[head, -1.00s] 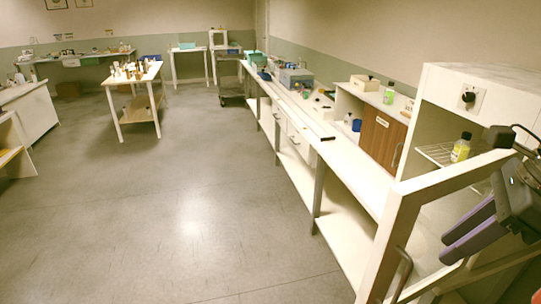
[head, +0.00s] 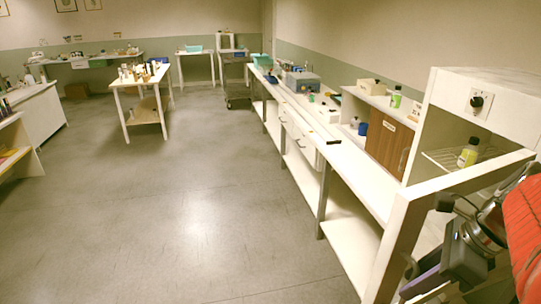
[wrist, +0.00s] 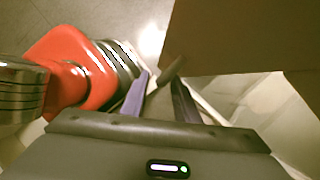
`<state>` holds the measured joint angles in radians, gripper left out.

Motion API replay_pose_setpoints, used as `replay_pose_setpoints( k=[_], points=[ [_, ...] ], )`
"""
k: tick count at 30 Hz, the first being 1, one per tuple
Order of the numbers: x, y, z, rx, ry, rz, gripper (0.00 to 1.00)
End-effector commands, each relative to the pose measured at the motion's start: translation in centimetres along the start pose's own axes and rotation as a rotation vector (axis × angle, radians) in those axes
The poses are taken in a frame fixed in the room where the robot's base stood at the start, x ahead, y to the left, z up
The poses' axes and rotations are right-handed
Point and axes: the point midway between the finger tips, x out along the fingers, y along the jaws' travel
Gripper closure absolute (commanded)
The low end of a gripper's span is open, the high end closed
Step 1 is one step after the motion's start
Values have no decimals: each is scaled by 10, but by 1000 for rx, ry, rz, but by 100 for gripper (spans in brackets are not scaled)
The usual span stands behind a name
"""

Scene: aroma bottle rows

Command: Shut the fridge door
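The fridge (head: 480,100) is a white cabinet with a dial at the right of the head view. Its door (head: 396,235) stands open as a white frame swung out toward me. A curved handle (head: 410,266) is on the door.
A bottle with a yellow label (head: 468,152) stands on the wire shelf in the fridge. A long white bench (head: 345,165) with a brown cabinet (head: 388,140) runs along the right wall. The grey floor (head: 190,210) to the left is clear.

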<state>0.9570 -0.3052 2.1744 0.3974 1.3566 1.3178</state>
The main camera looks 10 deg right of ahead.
Motion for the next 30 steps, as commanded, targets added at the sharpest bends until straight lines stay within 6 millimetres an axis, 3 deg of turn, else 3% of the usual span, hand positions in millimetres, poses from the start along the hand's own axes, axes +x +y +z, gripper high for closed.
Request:
replay_pose_setpoints(
  k=[6, 14, 26, 30],
  points=[
    [15, 0, 0, 1, 1, -1, 72],
    [16, 0, 0, 1, 1, -1, 72],
    [16, 0, -1, 2, 1, -1, 99],
    [16, 0, -1, 2, 1, -1, 100]
  ],
)
